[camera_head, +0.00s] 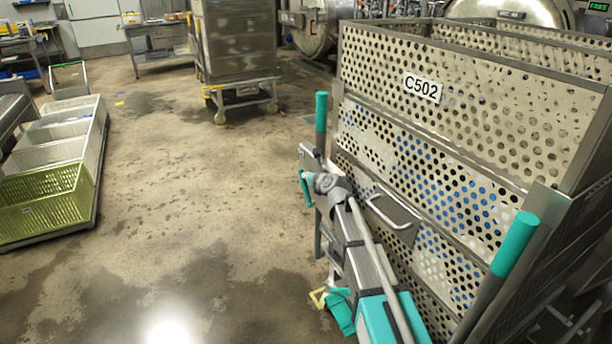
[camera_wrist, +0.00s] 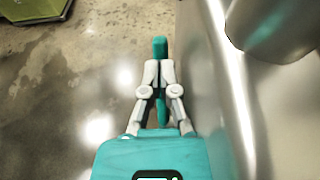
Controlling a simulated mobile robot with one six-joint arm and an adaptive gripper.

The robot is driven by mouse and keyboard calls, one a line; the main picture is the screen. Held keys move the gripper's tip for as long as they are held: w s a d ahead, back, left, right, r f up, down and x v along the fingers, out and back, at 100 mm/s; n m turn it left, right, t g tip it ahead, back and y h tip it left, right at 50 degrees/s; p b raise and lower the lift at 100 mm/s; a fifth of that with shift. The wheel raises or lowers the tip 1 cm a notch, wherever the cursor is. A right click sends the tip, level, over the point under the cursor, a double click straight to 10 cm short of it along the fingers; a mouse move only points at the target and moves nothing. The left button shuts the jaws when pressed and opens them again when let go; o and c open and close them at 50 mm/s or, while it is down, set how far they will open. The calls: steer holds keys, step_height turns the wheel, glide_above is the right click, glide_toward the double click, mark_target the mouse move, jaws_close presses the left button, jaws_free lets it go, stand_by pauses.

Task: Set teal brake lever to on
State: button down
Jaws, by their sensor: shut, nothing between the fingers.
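In the wrist view, a teal lever-like piece (camera_wrist: 160,47) shows just beyond my fingertips, with a narrow teal strip between the fingers. I take it to be the brake lever. My gripper (camera_wrist: 160,72) is shut with nothing held; its pale fingers come together right at the teal piece. I cannot tell whether they touch it. In the head view, a small teal piece (camera_head: 305,188) shows beside my arm's far end, by the left side of the perforated cart (camera_head: 480,110). I cannot tell there whether it is the lever. The lever's on/off marking is not visible.
The cart, labelled C502, fills the right side and has upright teal handles (camera_head: 321,108) at its near end. A metal surface (camera_wrist: 235,80) runs close along my gripper's right. Crates (camera_head: 58,190) stand at left, another trolley (camera_head: 238,50) behind. The wet floor between is clear.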

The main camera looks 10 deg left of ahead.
steer(key=s+d+r+p, duration=0.1)
steer(key=r+p, duration=0.6)
steer(key=s+d+r+p, duration=0.1)
steer(key=s+r+p, duration=0.1)
steer(key=r+p, duration=0.4)
steer(key=s+d+r+p, duration=0.1)
steer(key=s+r+p, duration=0.1)
steer(key=r+p, duration=0.5)
steer(key=shift+d+r+p, duration=0.15)
steer(key=shift+r+p, duration=0.2)
steer(key=shift+r, duration=0.25)
steer(key=shift+f, duration=0.1)
stand_by(0.5)
steer(key=shift+s+f+n+b, duration=0.15)
steer(key=shift+f+n+b, duration=0.2)
steer(key=shift+n, duration=0.05)
steer(key=s+d+f+n+g+h+b, duration=0.1)
steer(key=s+f+n+b, duration=0.1)
steer(key=f+n+b, duration=0.3)
steer(key=s+d+f+n+g+b, duration=0.1)
steer(key=s+d+f+n+b, duration=0.1)
steer(key=f+n+b, duration=0.3)
step_height(320, 180, down, 4)
steer(key=n, duration=0.7)
steer(key=shift+f+g+h, duration=0.2)
steer(key=shift+g+h, duration=0.1)
steer(key=shift+h, duration=0.1)
steer(key=shift+f, duration=0.1)
